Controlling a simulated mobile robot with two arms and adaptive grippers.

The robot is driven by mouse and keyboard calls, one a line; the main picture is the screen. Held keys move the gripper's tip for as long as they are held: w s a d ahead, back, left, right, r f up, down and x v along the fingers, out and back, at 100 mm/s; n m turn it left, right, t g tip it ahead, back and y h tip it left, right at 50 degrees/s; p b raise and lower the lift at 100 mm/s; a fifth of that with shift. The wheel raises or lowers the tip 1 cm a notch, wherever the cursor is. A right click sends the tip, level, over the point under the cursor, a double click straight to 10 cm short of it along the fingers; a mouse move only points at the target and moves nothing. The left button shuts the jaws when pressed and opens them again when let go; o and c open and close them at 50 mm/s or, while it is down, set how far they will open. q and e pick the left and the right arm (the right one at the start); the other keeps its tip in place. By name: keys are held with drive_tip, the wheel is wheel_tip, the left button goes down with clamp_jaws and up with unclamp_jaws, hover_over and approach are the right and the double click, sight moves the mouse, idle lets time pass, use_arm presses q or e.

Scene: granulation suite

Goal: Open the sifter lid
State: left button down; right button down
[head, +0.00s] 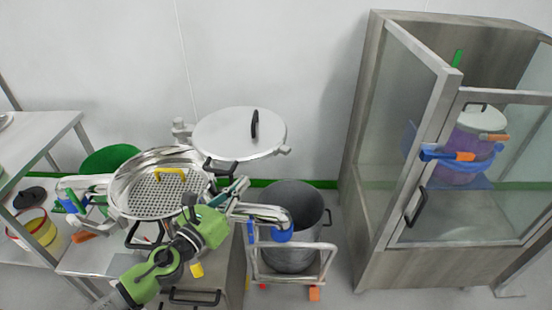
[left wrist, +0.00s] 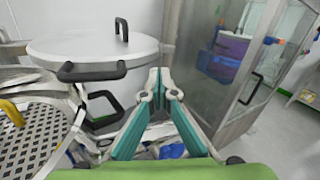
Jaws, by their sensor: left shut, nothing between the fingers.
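The round sifter lid (head: 225,130), pale metal with a black handle on top and another at its front edge, lies roughly level, up and to the right of the sifter bowl (head: 122,190). The bowl's perforated screen (head: 160,197) is exposed and has a yellow handle (head: 170,172). In the left wrist view the lid (left wrist: 90,45) is at upper left, with its black edge handle (left wrist: 92,72) facing me. My left gripper (head: 241,184) is shut and empty, just in front of the lid; in the wrist view its fingertips (left wrist: 158,76) are right of the edge handle. My right gripper is not in view.
A grey metal bin (head: 290,258) stands right of the sifter, with a pale frame in front. A glass-fronted cabinet (head: 375,150) is farther right. A shelf unit (head: 50,130) stands left, and a green container (head: 105,160) is behind the sifter.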

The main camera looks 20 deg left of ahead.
use_arm(q)
drive_tip(key=m+h, duration=0.1)
drive_tip(key=m, duration=0.2)
drive_tip(key=p, duration=0.3)
approach(282, 153)
drive_tip(key=shift+g, duration=0.3)
drive_tip(key=x, duration=0.5)
drive_tip(key=shift+w+r, duration=0.25)
drive_tip(key=shift+w, duration=0.1)
drive_tip(key=shift+w+d, duration=0.25)
drive_tip(key=shift+w, duration=0.4)
